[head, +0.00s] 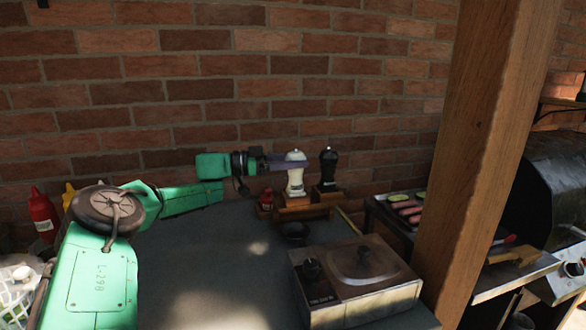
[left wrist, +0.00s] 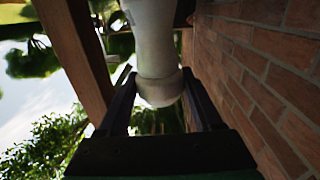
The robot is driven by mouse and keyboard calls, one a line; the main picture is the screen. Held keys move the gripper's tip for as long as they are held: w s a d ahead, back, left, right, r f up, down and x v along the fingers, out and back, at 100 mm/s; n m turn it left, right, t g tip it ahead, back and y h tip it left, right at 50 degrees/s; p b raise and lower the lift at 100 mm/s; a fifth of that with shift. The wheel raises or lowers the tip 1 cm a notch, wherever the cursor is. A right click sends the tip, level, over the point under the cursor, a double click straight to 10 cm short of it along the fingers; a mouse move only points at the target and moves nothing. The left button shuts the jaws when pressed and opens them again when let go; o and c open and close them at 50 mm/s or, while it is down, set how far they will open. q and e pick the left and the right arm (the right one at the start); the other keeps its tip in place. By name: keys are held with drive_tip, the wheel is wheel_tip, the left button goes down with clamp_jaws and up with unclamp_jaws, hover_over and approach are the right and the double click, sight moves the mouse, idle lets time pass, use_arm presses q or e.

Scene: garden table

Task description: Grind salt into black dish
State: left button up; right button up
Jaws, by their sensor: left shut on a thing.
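A white grinder (head: 295,175) stands upright at a wooden holder (head: 303,210) near the brick wall. My left gripper (head: 288,162) reaches in from the left and is shut on the white grinder near its top. In the left wrist view the white grinder (left wrist: 155,50) sits between the two dark fingers (left wrist: 160,105). A black grinder (head: 328,168) stands just right of the white one. A small black dish (head: 295,232) is on the dark table in front of the holder. My right gripper is not in view.
A portable stove (head: 355,285) stands at the table's front right. A small red item (head: 265,199) is left of the holder. Red (head: 42,212) and yellow bottles are at far left. A wooden post (head: 490,140) rises on the right. The table's middle (head: 200,260) is clear.

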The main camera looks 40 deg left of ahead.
use_arm(q)
drive_tip(key=shift+w+f+m+g+h, duration=0.1)
drive_tip(key=shift+f+m+g+h, duration=0.05)
drive_tip(key=shift+m+g+h, duration=0.2)
drive_tip(key=shift+d+m+g+h, duration=0.15)
drive_tip(key=shift+m+g+h, duration=0.2)
drive_tip(key=shift+h, duration=0.2)
drive_tip(key=o, duration=1.4)
drive_tip(key=shift+d, duration=0.1)
